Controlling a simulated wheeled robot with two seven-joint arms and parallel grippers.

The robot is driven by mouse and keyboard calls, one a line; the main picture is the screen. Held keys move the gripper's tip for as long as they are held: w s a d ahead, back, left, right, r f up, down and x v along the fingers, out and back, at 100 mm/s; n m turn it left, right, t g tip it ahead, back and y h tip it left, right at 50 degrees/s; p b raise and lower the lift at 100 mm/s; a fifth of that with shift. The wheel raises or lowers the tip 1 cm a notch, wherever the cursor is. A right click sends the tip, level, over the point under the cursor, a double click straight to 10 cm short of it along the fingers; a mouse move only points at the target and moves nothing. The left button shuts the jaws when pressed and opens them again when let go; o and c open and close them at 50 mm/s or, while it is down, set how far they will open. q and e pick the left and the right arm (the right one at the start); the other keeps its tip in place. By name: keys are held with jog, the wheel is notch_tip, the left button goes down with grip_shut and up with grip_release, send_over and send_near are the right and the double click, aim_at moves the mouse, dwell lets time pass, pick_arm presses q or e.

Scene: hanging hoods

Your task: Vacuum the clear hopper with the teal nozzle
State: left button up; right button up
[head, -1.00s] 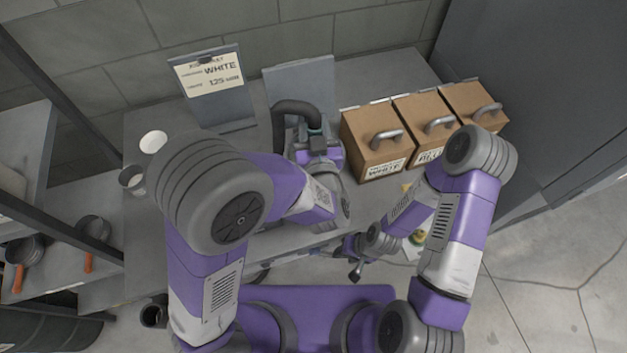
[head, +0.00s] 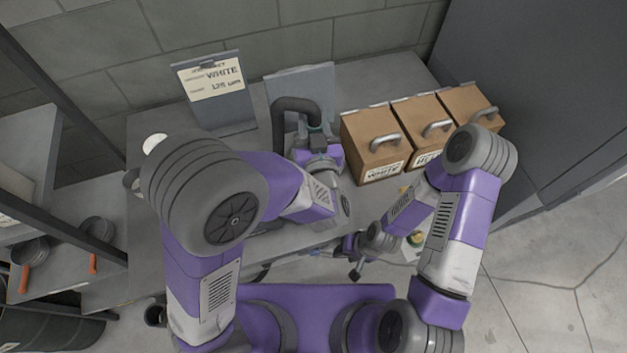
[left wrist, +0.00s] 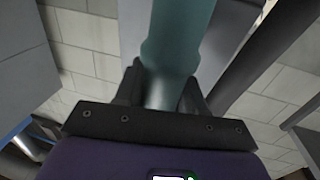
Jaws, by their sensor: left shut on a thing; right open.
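The teal nozzle (left wrist: 180,35) rises between the fingers of my left gripper (left wrist: 165,92) in the left wrist view, and the fingers are shut on it. In the head view a little teal (head: 314,129) shows at the end of a dark hose (head: 300,104), by my left gripper (head: 319,150) over the bench. My left arm covers much of the bench there. I cannot make out the clear hopper in either view. My right gripper (head: 356,264) is open, low near the bench's front edge, and looks empty.
Brown boxes with grey handles (head: 376,144) stand at the back right of the bench. A sign reading WHITE (head: 212,83) stands at the back left. Shelves with orange-handled pans (head: 32,252) are at the left. Grey cabinet (head: 540,90) at the right; open floor (head: 560,270) at lower right.

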pick_arm(q)
notch_tip(320, 180, up, 15)
jog(key=p, duration=1.1)
jog(key=shift+r+p, duration=0.2)
jog(key=shift+p, duration=0.2)
dwell(0.7)
